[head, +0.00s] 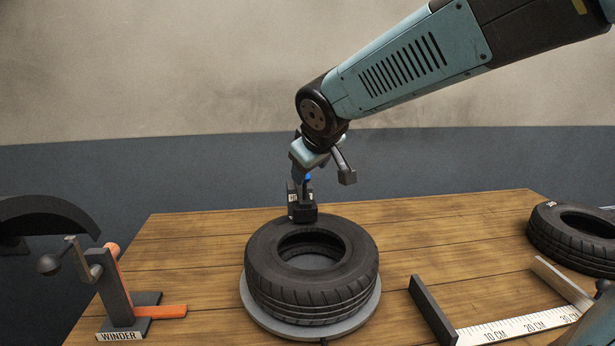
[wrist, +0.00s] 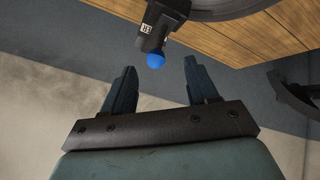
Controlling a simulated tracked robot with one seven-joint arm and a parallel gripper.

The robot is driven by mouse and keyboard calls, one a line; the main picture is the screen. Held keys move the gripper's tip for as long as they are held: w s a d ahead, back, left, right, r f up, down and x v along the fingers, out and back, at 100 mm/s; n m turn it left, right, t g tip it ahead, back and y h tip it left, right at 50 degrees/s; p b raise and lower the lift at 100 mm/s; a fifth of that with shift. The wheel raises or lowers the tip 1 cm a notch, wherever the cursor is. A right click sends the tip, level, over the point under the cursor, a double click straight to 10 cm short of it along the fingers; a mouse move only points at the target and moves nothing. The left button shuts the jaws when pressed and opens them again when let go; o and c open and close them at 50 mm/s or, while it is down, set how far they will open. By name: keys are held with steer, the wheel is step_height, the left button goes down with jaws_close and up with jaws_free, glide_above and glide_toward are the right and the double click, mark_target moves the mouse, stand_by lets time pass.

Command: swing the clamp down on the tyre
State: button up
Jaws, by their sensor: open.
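The tyre (head: 312,285) lies flat on a round grey plate (head: 258,316) on the bench. The clamp (head: 302,212) is a dark block at the tyre's back edge, with a blue knob (head: 308,177) at its upper end. The clamp appears to stand up, not lie across the tyre. My gripper (head: 300,180) is above and behind the tyre, close to the knob and partly covering it. In the wrist view, my gripper (wrist: 160,66) is open and empty, with the blue knob (wrist: 155,61) between the fingertip lines. Contact cannot be told. The clamp's hinge is not clear.
The orange and grey winder (head: 120,290) stands at the left of the bench, with a dark curved part (head: 45,213) behind it. A measuring gauge with a centimetre scale (head: 520,326) lies at the right. Another tyre (head: 570,240) lies at the far right. Bare wood surrounds the plate.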

steer(key=v, duration=0.6)
steer(key=shift+s+r, duration=0.2)
steer(key=shift+s, duration=0.05)
steer(key=s+d+f+m+g, duration=0.1)
steer(key=s+d+f+m, duration=0.1)
steer(key=s+d, duration=0.2)
steer(key=s+d+f+m+g, duration=0.1)
steer(key=s+d+f+m, duration=0.1)
steer(key=s+d, duration=0.3)
steer(key=s+d+f+m+h, duration=0.1)
steer(key=s+d+f+m, duration=0.2)
steer(key=s+d, duration=0.2)
steer(key=shift+s+d+m+g, duration=0.2)
steer(key=shift+d+m+g, duration=0.15)
steer(key=shift+d, duration=0.8)
